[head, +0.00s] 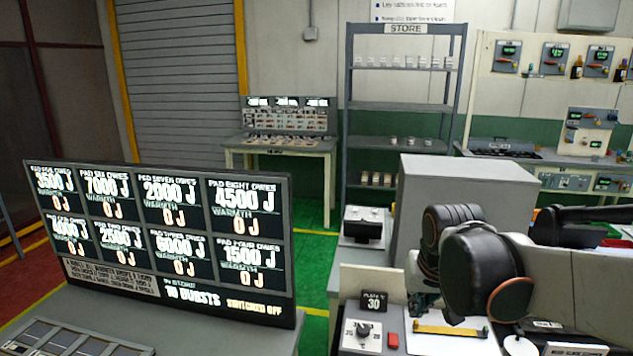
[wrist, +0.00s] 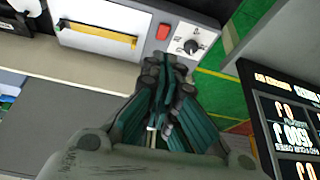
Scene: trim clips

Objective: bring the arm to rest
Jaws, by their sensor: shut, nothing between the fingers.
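My gripper (wrist: 168,70) is shut and empty in the wrist view, its dark teal fingers together. Behind its tips are a panel with a dial (wrist: 192,46), a red button (wrist: 163,31) and a white unit with a yellow bar (wrist: 100,37). I cannot tell the gap between tips and panel. In the head view my black and grey arm is bent over the bench at the right. Only a teal part of my gripper (head: 424,283) shows there, beside the arm, and its fingertips are hidden.
A large display board (head: 165,240) stands at the left front. A grey cabinet (head: 465,185) rises behind my arm. The store shelf (head: 400,110) and a table with small items (head: 285,147) stand at the back. Green floor (head: 315,245) is open between the board and the bench.

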